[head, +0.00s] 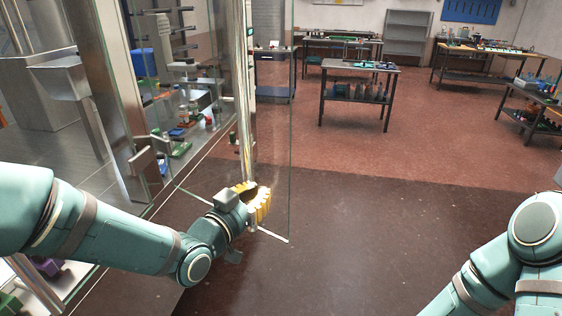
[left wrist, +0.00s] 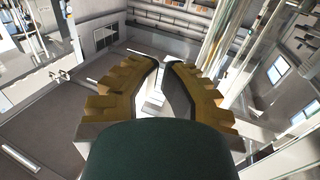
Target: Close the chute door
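The chute door (head: 272,110) is a clear glass pane with a tall metal handle bar (head: 243,90). It stands swung out from the glass cabinet on the left in the head view. My left gripper (head: 262,203), with yellow fingers, is at the lower end of the bar, overlapping the pane's lower part. Contact with the bar cannot be told. In the left wrist view the two fingers (left wrist: 165,68) stand apart with a narrow gap, and a pale strip shows between them. My right arm shows at the lower right; its gripper is out of view.
Inside the glass cabinet (head: 125,80) are shelves and small coloured parts. A workbench (head: 360,82) and several other tables stand at the back and right. The dark floor (head: 390,230) right of the door is clear.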

